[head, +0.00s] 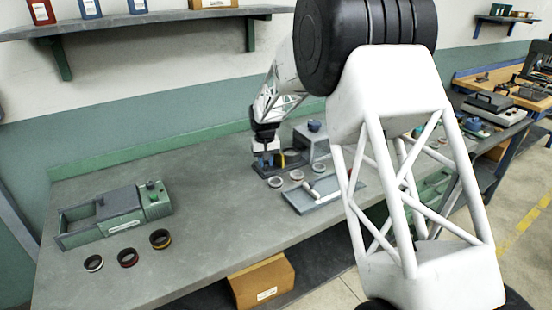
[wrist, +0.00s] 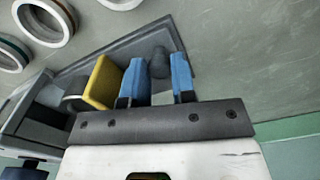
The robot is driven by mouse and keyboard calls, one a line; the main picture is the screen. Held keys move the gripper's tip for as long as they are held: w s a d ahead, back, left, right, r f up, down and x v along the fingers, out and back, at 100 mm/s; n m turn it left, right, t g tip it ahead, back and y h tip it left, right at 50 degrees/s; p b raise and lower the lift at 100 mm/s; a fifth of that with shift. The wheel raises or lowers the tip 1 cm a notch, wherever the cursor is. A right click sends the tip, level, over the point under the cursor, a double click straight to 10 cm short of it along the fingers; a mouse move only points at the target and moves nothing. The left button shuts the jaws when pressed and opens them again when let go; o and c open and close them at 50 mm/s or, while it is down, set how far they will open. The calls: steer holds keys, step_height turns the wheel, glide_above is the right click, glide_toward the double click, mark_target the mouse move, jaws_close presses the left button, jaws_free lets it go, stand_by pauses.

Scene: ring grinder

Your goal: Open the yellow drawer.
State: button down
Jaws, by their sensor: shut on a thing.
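My gripper (wrist: 158,78) has its two blue fingers on either side of a dark grey knob (wrist: 158,62) and is shut on it. The knob stands at one end of a grey tray-like drawer (wrist: 180,45). A yellow block (wrist: 103,82) lies across this drawer, beside the left finger. In the head view my gripper (head: 265,160) is low over the grey machine (head: 318,139) at the back of the bench. A bit of the yellow part (head: 291,157) shows just right of the fingers. The fingers hide much of the drawer there.
Several pale rings (head: 296,174) lie in front of the machine, near a grey-blue tray (head: 325,193). A green machine (head: 120,212) stands at the left, with three dark rings (head: 127,257) before it. The bench (head: 215,215) between is clear. A shelf (head: 150,18) hangs above.

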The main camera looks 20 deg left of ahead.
steer(key=shift+s+a, duration=0.15)
steer(key=shift+a, duration=0.05)
steer(key=c, duration=0.9)
jaws_free()
steer(key=shift+c, duration=0.2)
steer(key=shift+r, duration=0.15)
steer(key=shift+r, duration=3.75)
